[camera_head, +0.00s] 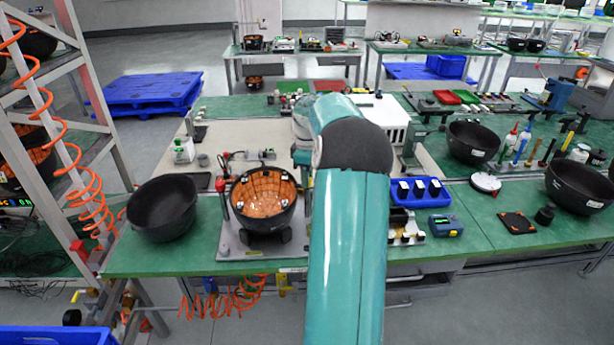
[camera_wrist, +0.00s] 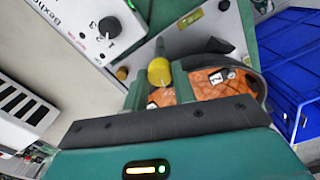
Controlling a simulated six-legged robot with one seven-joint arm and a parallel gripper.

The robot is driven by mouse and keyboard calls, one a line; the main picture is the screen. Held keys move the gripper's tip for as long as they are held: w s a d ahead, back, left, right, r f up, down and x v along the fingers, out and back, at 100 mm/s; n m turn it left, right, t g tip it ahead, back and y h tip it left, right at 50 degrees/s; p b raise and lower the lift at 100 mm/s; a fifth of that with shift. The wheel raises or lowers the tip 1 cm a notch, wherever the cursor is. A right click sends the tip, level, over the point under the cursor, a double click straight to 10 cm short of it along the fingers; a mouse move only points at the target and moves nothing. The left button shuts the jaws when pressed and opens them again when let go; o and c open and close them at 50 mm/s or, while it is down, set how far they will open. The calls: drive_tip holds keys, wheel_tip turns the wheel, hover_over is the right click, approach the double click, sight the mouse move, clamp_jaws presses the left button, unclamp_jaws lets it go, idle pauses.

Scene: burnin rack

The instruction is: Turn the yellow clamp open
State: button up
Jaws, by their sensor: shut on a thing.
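The yellow clamp (camera_wrist: 160,71) shows as a rounded yellow end near the middle of the wrist view, beside the orange-lined black bowl (camera_wrist: 215,85). My gripper (camera_wrist: 160,82) has narrow green fingers on either side of the yellow piece and is shut on it. The dark front bar of my gripper hides the lower part of the clamp and the fingers' lower parts. In the head view, my teal arm hides the gripper and the clamp. A bowl with an orange lining (camera_head: 265,190) sits on a grey fixture plate left of my arm.
A white panel with a black dial (camera_wrist: 108,27) is close at upper left in the wrist view. In the head view, an empty black bowl (camera_head: 163,207) stands left of the fixture, and a blue tray (camera_head: 420,191) lies right of my arm. Coiled orange hose hangs at left.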

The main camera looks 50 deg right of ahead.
drive_tip(key=m, duration=0.8)
drive_tip(key=shift+w, duration=0.1)
drive_tip(key=m, duration=0.3)
drive_tip(key=shift+m, duration=2.1)
drive_tip(key=o, duration=1)
